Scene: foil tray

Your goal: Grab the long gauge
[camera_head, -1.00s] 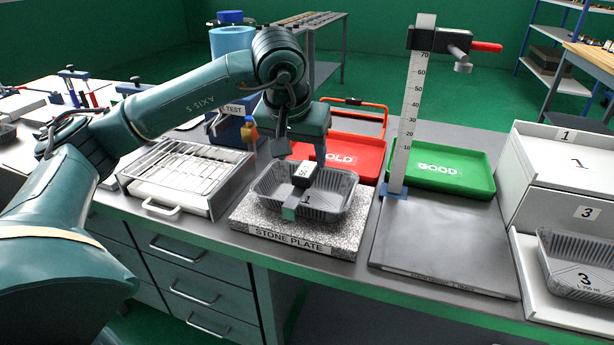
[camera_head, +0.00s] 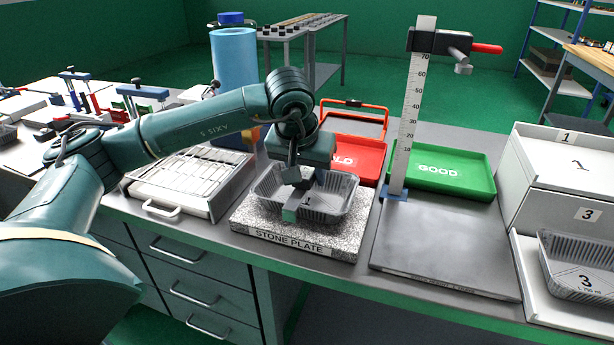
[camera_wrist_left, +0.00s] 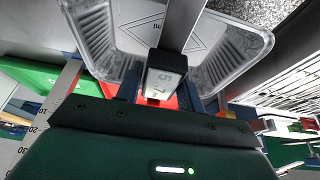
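A gauge with a black, white-labelled block (camera_wrist_left: 166,75) and a grey metal bar stands in the foil tray (camera_head: 346,200). The left gripper points down into the tray. In the left wrist view its fingers (camera_wrist_left: 160,90) stand on either side of the black block, and they look open with narrow gaps. My right gripper is in neither view.
The tray rests on a speckled stone plate (camera_head: 290,243). A wire-rack box (camera_head: 180,175) is left, red (camera_head: 368,165) and green (camera_head: 440,180) trays are behind, and a height stand (camera_head: 408,130) rises at right. The dark plate (camera_head: 440,250) is bare.

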